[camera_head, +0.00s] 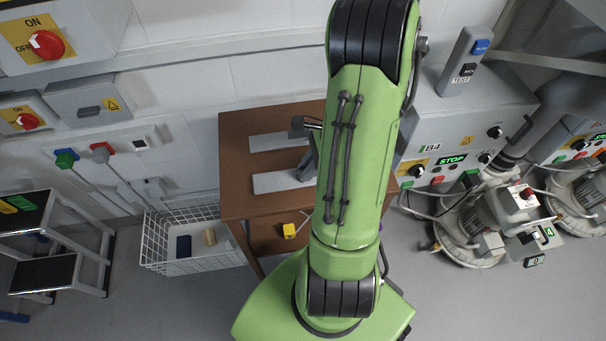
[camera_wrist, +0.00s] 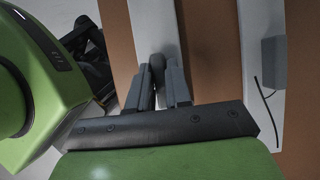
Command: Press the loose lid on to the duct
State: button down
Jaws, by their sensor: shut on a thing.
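A brown table (camera_head: 235,135) carries two pale grey strips, a far one (camera_head: 268,142) and a near one (camera_head: 275,182). Both also show in the wrist view, the near strip (camera_wrist: 150,22) on the left and the far strip (camera_wrist: 262,22) on the right. I cannot tell which parts are the duct and the loose lid. My gripper (camera_wrist: 165,88) is over the near strip, its fingers shut on a dark, round-ended piece (camera_wrist: 157,63). Whether that piece touches the strip is unclear. In the head view my arm hides most of the gripper.
A small grey box (camera_wrist: 273,62) with a thin dark cable is at the far strip. A yellow item (camera_head: 289,230) lies on a lower shelf. A white wire basket (camera_head: 190,252) stands left of the table, and a control cabinet (camera_head: 470,110) stands to the right.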

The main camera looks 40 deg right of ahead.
jog(key=shift+r+p, duration=2.35)
jog(key=shift+r, duration=0.15)
jog(key=shift+r, duration=0.1)
